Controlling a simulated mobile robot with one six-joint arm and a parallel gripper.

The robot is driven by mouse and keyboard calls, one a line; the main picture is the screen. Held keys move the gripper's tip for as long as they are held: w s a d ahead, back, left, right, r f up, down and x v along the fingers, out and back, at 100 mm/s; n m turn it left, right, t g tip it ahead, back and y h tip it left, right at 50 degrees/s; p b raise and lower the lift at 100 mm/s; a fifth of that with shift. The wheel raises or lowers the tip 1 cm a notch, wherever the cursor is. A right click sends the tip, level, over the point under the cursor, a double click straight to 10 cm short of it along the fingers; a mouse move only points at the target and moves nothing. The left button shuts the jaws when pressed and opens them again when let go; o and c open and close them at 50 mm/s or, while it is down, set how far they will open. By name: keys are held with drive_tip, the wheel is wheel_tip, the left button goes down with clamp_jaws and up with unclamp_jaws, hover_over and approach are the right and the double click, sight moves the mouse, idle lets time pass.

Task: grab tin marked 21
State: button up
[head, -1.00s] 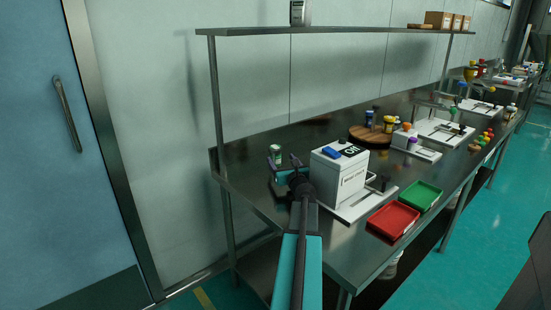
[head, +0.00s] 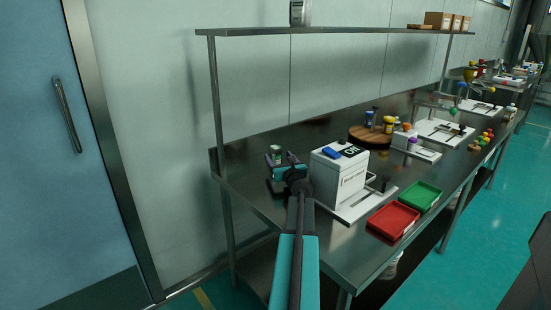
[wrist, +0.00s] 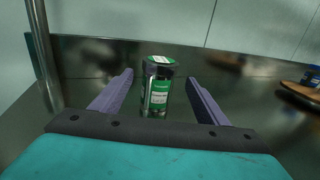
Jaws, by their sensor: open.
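A small tin (wrist: 157,88) with a green and white label and a green-rimmed lid stands upright on the steel bench. In the wrist view it is centred between my two fingers, with a gap on each side; its label text is too small to read. In the head view the tin (head: 275,152) shows just behind my gripper (head: 287,163), which hides its lower part. My gripper (wrist: 159,95) is open, its purple-grey fingers pointing toward the tin and holding nothing.
A white box-shaped machine (head: 338,178) stands close to the right of my gripper. A red tray (head: 393,221) and a green tray (head: 422,197) lie near the front edge. A round wooden board (head: 371,135) with several containers is farther back. A shelf post (wrist: 45,60) rises at left.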

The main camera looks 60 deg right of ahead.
sight(278, 155)
drive_tip(key=shift+x, duration=2.3)
drive_tip(key=shift+a, duration=0.1)
drive_tip(key=c, duration=1.2)
drive_tip(key=shift+r, duration=0.1)
wheel_tip(278, 155, up, 18)
drive_tip(key=p, duration=0.5)
